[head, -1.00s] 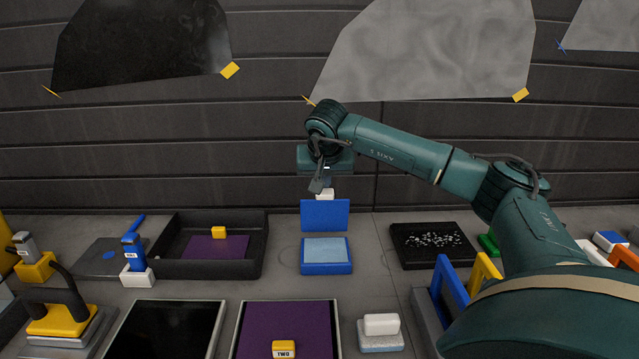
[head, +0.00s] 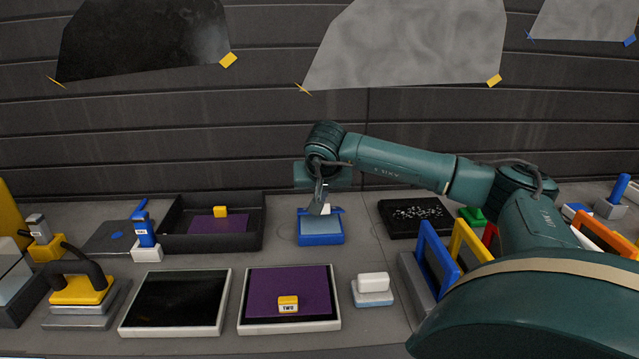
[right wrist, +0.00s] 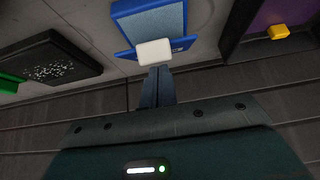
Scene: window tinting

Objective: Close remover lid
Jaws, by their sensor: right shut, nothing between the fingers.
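The remover box is a blue tray (head: 320,239) with a light blue pad, standing at the back middle of the bench. Its blue lid (head: 334,210) is hinged at the back edge, partly folded and not flat on the box; the pad still shows. A white block (right wrist: 154,52) sits on the lid. My right gripper (head: 318,209) is at the lid from behind and above, pointing down. In the right wrist view its shut fingers (right wrist: 157,72) are empty and end right at the white block; I cannot tell whether they touch. My left gripper is not in view.
A black tray with a purple sheet (head: 218,224) stands left of the box, and a dark tray of small white bits (head: 416,215) stands right. A white-topped block (head: 373,284), a framed purple panel (head: 289,325) and blue and yellow frames (head: 440,262) are nearer. A dark slatted wall rises behind.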

